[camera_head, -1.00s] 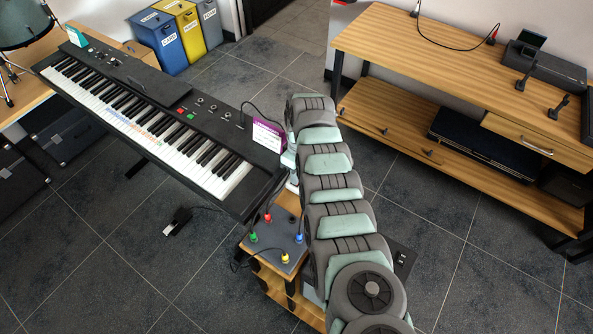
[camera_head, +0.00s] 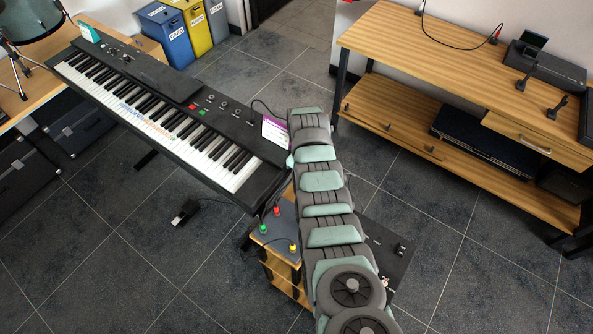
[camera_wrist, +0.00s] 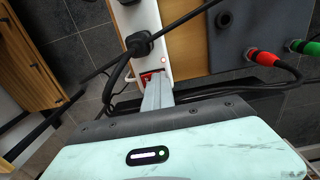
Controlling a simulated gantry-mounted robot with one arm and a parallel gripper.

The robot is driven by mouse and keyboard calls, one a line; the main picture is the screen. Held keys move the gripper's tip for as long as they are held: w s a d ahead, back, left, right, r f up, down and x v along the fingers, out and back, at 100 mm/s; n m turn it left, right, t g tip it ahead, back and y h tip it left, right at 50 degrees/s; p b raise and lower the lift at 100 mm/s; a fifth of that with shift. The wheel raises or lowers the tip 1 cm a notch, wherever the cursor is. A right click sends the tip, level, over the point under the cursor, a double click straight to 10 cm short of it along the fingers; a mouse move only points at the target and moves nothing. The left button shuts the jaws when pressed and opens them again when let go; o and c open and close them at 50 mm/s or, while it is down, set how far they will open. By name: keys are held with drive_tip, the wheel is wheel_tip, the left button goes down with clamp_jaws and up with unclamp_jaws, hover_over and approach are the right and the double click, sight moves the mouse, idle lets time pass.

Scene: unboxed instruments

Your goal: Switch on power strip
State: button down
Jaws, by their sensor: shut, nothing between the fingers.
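The white power strip (camera_wrist: 147,28) runs down from the top in the wrist view, with a black plug (camera_wrist: 138,43) in it. A red switch (camera_wrist: 149,76) is at its near end, beside a small glowing dot. My gripper (camera_wrist: 156,84) is shut and empty, its fingertips over or against the red switch, partly covering it. I cannot tell whether they touch it or which way the switch is set. In the head view my arm hides the gripper and most of the strip.
Black cables cross the strip. A grey panel with red (camera_wrist: 262,59) and green (camera_wrist: 300,46) plugs lies to the right.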

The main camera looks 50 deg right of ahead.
drive_tip(key=shift+f+b, duration=1)
drive_tip(key=shift+f, duration=0.05)
drive_tip(key=shift+s+f, duration=0.1)
wheel_tip(320, 180, up, 6)
drive_tip(key=p, duration=0.4)
drive_tip(key=shift+f+p, duration=0.1)
drive_tip(key=shift+p, duration=0.25)
wheel_tip(320, 180, up, 10)
drive_tip(key=a, duration=0.1)
drive_tip(key=shift+r, duration=0.2)
